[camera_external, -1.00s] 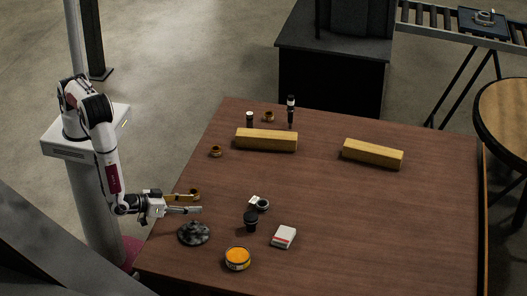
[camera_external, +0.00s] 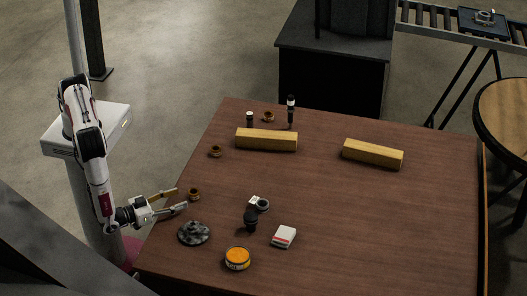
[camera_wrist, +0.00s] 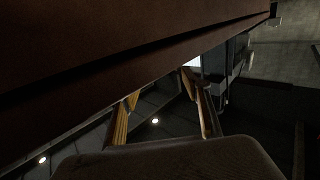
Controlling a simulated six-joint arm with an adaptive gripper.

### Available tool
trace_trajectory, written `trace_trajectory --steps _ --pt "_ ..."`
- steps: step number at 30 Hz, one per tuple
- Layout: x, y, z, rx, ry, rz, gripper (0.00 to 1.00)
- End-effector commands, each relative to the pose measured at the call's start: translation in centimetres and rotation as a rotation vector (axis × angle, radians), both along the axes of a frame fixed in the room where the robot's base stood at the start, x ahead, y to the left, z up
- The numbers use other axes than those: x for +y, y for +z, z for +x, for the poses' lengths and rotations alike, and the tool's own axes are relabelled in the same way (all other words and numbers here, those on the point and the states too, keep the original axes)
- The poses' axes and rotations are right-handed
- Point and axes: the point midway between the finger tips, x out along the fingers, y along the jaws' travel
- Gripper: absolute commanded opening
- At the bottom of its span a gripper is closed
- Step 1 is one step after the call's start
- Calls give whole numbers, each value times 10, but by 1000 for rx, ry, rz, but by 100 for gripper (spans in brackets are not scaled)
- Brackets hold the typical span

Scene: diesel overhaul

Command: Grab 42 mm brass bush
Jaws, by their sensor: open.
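Three small brass bushes show in the external view: one (camera_external: 194,194) by the table's left edge, one (camera_external: 215,151) farther back, and one (camera_external: 269,117) behind a wooden block. I cannot tell from their size which is the 42 mm one. My gripper (camera_external: 181,199) is open and empty at the left edge of the table, its fingers pointing right. The nearest bush is just beyond the fingertips, apparently apart from them. In the wrist view both fingers (camera_wrist: 160,90) are spread with nothing between them, and no bush is visible there.
Two wooden blocks (camera_external: 266,140) (camera_external: 372,154) lie on the brown table (camera_external: 340,220). The table's right half is mostly clear.

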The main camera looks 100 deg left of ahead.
Motion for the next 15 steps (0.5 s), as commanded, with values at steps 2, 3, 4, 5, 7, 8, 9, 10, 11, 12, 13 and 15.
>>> trace_trajectory --steps 2,3,4,5,7,8,9,10,11,12,13,15 --pt "1 0 1 0 1 0 48" --pt "2 0 2 0 1 0 48" --pt "3 0 3 1 1 -1 48" --pt "4 0 4 0 2 0 48" --pt "7 0 6 0 2 0 48" --pt "9 -1 8 0 2 0 48" --pt "11 -1 10 1 2 -1 48" --pt "13 -1 12 1 2 -1 48" --pt "14 -1 13 0 2 0 48" --pt "16 -1 14 1 2 -1 48" --pt "17 -1 15 1 2 -1 48" --pt "19 -1 17 1 1 -1 48"
